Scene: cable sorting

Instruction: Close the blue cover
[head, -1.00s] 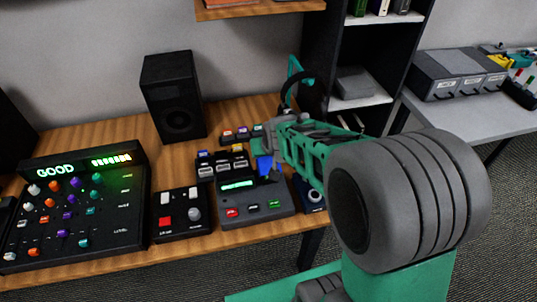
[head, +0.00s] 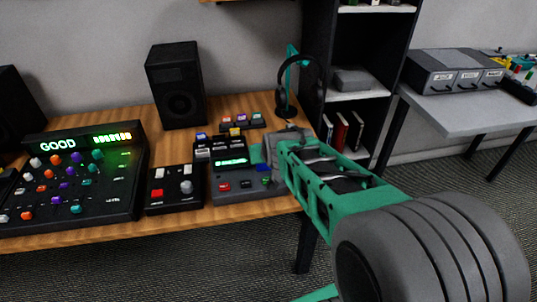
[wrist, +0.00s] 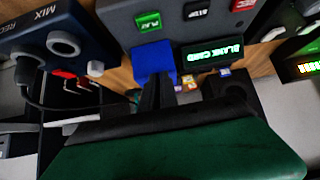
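The blue cover (head: 263,168) is on the right of the grey recorder box (head: 240,190), beside its lit green display. It looks low and flat in the head view, partly hidden by my gripper (head: 268,154). In the wrist view the blue cover (wrist: 153,60) lies between the green PLAY button and the BLANK CARD display. My gripper's dark fingertips (wrist: 161,80) sit close together at the cover's lower edge, with nothing visible between them. I cannot tell whether they touch it or whether it is fully down.
A black button box (head: 175,190) and a mixer (head: 75,190) reading GOOD stand to the left. Small coloured cards (head: 240,122) and a headphone stand (head: 292,80) are behind. A blue-grey MIX box (wrist: 50,40) is close by in the wrist view.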

